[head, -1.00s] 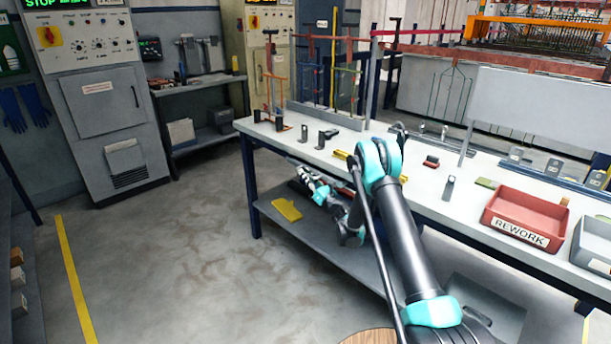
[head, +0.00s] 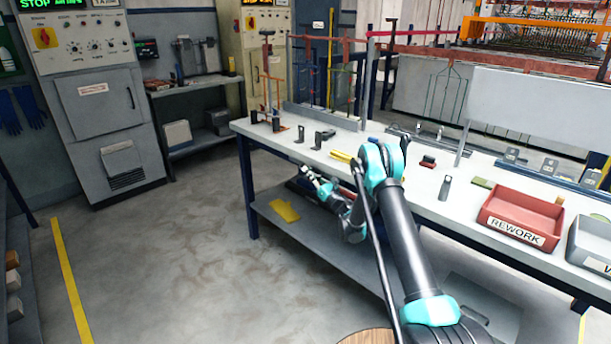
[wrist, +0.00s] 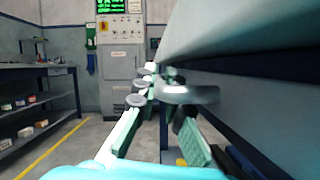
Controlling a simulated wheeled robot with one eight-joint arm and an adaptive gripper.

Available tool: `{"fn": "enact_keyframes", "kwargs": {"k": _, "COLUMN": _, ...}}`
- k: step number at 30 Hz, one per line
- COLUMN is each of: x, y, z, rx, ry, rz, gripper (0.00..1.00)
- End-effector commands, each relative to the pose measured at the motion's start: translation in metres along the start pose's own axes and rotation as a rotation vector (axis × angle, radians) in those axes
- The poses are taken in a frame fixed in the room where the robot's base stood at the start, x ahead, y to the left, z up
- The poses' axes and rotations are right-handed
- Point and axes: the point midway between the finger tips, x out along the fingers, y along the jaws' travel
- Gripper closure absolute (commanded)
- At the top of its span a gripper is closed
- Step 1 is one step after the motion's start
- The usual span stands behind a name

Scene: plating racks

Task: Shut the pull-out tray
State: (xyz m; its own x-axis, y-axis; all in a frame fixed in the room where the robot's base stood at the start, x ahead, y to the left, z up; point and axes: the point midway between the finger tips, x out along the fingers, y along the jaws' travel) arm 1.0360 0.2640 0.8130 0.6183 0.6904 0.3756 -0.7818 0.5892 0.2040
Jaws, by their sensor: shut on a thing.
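My gripper (head: 316,184) is low beside the near long side of the bench, below its top. In the wrist view, my gripper's green fingers (wrist: 160,133) stand apart with a rounded grey bar (wrist: 192,95), which looks like a handle, at them. The gripper is shut on this bar; its exact contact is partly hidden. The pull-out tray cannot be clearly made out in either view, so how far it is out cannot be told. My arm covers part of the bench front in the head view.
The bench top (head: 395,185) overhangs close to the gripper on its right in the wrist view. A yellow item (head: 285,211) lies on the lower shelf (head: 325,262). A red REWORK bin (head: 520,218) stands on the bench. The floor to the left is clear.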

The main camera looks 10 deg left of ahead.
Motion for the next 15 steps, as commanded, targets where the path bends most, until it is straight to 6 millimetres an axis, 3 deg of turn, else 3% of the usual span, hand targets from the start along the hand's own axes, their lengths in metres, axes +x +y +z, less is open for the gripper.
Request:
{"fn": "enact_keyframes", "kwargs": {"k": 5, "x": 0.0, "y": -0.0045, "z": 0.0014, "rx": -0.001, "ry": 0.0, "rz": -0.01, "gripper": 1.0}}
{"fn": "enact_keyframes", "kwargs": {"k": 6, "x": 0.0, "y": -0.0047, "z": 0.0015, "rx": -0.001, "ry": 0.0, "rz": -0.01, "gripper": 0.87}}
{"fn": "enact_keyframes", "kwargs": {"k": 8, "x": -0.0001, "y": -0.0049, "z": 0.0016, "rx": -0.001, "ry": 0.0, "rz": -0.01, "gripper": 0.81}}
{"fn": "enact_keyframes", "kwargs": {"k": 15, "x": -0.001, "y": -0.004, "z": 0.0013, "rx": -0.001, "ry": 0.0, "rz": -0.009, "gripper": 0.81}}
